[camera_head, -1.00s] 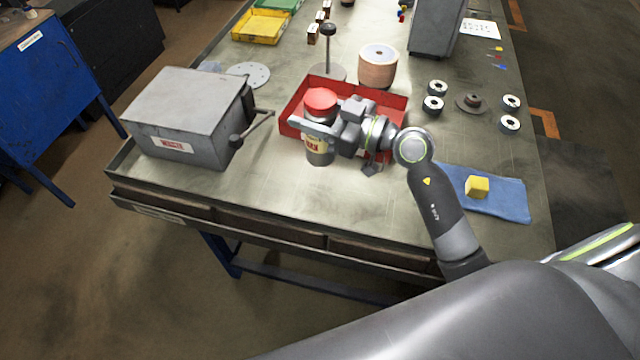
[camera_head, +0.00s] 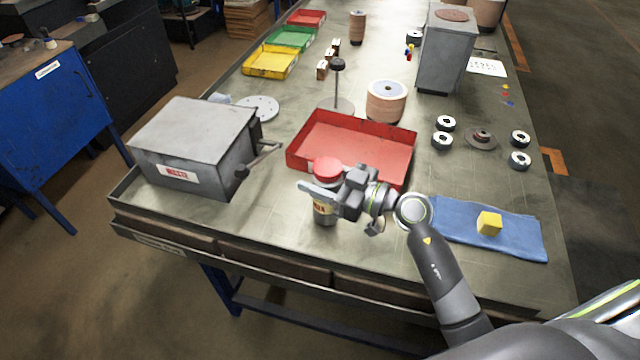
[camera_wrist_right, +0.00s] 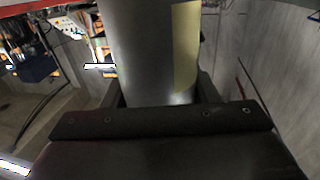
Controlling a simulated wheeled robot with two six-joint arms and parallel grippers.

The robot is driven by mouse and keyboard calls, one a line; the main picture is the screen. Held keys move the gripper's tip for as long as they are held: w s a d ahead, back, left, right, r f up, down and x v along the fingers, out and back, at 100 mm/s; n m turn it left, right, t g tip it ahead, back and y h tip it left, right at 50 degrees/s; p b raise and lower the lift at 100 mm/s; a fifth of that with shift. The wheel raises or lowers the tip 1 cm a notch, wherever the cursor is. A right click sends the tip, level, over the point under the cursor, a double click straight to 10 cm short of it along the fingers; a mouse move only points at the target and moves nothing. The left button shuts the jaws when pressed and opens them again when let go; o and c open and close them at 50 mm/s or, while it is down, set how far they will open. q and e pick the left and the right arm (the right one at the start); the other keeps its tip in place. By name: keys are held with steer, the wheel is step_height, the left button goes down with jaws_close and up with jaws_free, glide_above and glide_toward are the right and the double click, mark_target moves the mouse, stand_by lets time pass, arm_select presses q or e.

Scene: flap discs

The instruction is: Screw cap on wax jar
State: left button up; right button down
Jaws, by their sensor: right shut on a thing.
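The wax jar is a grey cylinder with a yellowish label (camera_head: 321,208), upright in front of the red tray in the head view. A red cap (camera_head: 327,169) is on its top; how tightly it sits cannot be told. My right gripper (camera_head: 321,192) comes from the right and is shut around the jar's body, just below the cap. The right wrist view shows the grey jar wall (camera_wrist_right: 150,50) and part of its label between the fingers. Whether the jar's base touches the table is unclear. My left gripper is not in view.
A red tray (camera_head: 297,153) lies just behind the jar and looks empty. A grey metal box (camera_head: 190,135) with a crank stands left. A blue cloth (camera_head: 455,222) with a yellow cube (camera_head: 489,223) lies right. Table space between box and jar is clear.

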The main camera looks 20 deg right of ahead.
steer(key=shift+f, duration=0.6)
steer(key=shift+f, duration=0.1)
steer(key=c, duration=0.6)
jaws_free()
steer(key=shift+o, duration=0.2)
steer(key=shift+s+d, duration=0.1)
steer(key=b+v, duration=0.1)
steer(key=v, duration=1)
steer(key=shift+s+d+b, duration=0.25)
steer(key=shift+s+b, duration=0.05)
steer(key=shift+b, duration=0.05)
